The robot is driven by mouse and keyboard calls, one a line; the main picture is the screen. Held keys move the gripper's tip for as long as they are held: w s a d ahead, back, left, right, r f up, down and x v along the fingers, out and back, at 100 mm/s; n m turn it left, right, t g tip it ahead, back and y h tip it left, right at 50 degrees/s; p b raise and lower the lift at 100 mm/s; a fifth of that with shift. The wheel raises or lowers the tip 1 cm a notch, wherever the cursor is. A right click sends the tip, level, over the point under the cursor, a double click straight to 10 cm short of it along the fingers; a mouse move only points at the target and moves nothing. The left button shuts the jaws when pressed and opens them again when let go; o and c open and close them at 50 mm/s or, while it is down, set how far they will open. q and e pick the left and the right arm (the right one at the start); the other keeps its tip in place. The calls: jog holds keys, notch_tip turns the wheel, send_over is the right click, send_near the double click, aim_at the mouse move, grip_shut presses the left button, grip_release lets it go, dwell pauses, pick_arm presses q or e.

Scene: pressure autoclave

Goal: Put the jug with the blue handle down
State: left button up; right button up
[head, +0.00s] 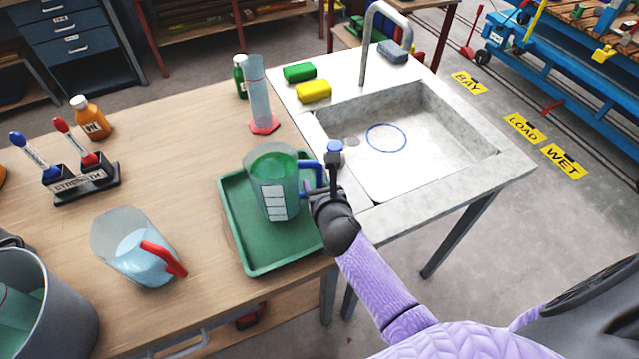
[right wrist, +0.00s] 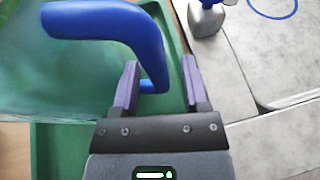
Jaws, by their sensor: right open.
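The jug with the blue handle (head: 272,185) is clear with green liquid and a white label. It appears to stand upright on the green tray (head: 245,252), its blue handle (head: 312,172) facing right. My right gripper (head: 330,185) is at the handle. In the right wrist view the gripper (right wrist: 160,85) is open, its two purple fingers apart. The blue handle (right wrist: 150,45) shows between them, closer to the left finger, with a gap to the right finger. My left gripper is not in view.
A jug with a red handle (head: 130,250) stands left of the tray, near a grey bucket (head: 65,320). A measuring cylinder (head: 260,95) stands behind. The sink (head: 410,135) with its tap (head: 368,45) is at the right. Bare table lies left of the tray.

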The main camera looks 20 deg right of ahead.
jog(key=shift+s+r+p, duration=0.15)
jog(key=shift+r+p, duration=0.15)
jog(key=p+v, duration=0.3)
jog(key=v, duration=0.8)
jog(key=shift+s, duration=0.3)
jog(key=shift+a, duration=0.1)
